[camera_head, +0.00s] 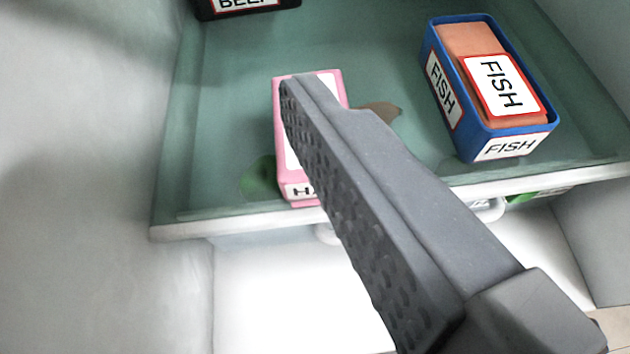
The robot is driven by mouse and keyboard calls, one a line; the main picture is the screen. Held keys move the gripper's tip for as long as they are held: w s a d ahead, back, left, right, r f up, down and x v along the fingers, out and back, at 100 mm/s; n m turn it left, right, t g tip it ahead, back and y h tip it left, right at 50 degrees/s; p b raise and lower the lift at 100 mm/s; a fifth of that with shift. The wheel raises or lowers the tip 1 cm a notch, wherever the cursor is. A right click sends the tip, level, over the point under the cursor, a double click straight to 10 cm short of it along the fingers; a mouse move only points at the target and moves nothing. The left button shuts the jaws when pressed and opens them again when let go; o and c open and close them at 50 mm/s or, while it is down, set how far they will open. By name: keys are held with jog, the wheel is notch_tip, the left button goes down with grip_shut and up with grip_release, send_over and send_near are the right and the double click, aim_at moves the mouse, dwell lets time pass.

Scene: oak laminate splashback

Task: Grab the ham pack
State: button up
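The ham pack (291,168) is a pink box with a white label, of which only "HA" can be read. It stands on the greenish shelf near its front edge. My gripper (345,165) shows as one long grey finger with a bare dimpled pad facing left. This finger reaches in from the lower right and covers much of the pack in the picture. I cannot tell whether it touches the pack. The other finger is out of view. Nothing lies against the visible pad, so the gripper looks open and empty.
A blue fish container (489,95) stands on the shelf (345,35) to the right. A dark beef pack (245,8) is cut off at the top. A pale wall (85,150) borders the left. The shelf's pale front edge (235,222) runs below the pack.

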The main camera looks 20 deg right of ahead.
aim_at(293, 182)
jog(key=s+d+f+m+g+h+p, duration=0.15)
jog(key=d+f+h, duration=0.25)
jog(key=f, duration=0.5)
jog(key=shift+n, duration=0.25)
jog(key=b+x, duration=0.1)
jog(key=x, duration=0.5)
jog(key=shift+w+d+f, duration=0.1)
jog(key=shift+d+f, duration=0.05)
jog(key=shift+f, duration=0.1)
jog(key=shift+b+x, duration=0.5)
jog(key=shift+x, duration=2.9)
jog(key=c, duration=1.2)
